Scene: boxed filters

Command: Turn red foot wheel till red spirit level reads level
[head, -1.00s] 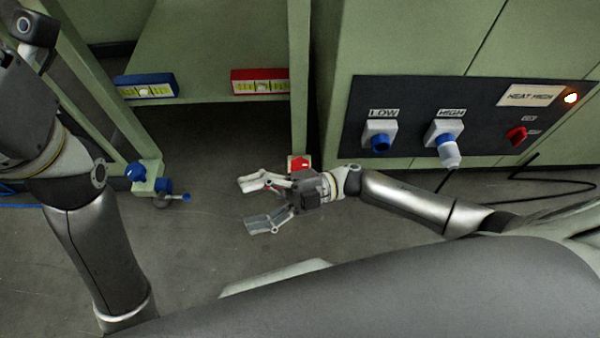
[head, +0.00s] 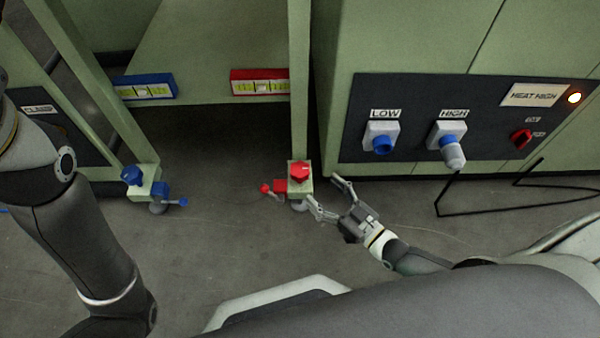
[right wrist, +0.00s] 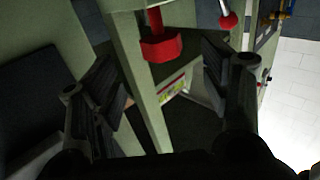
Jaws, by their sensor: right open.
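The red foot wheel (head: 300,171) sits on top of a green foot block at the bottom of the post. It also shows in the right wrist view (right wrist: 160,47), ahead between the fingers. The red spirit level (head: 260,83) is on the green beam's front edge, left of the post; its bubble is too small to read. My right gripper (head: 322,190) is open and empty, just right of the foot. Its fingers point toward the wheel, apart from it as far as I can tell. My left arm shows at the left; its gripper is out of frame.
A red lever (head: 266,189) sticks out left of the red foot. A blue spirit level (head: 145,86) and blue foot wheel (head: 132,175) are at left. A dark control panel (head: 410,120) with LOW and HIGH knobs stands at right. Open floor lies between the feet.

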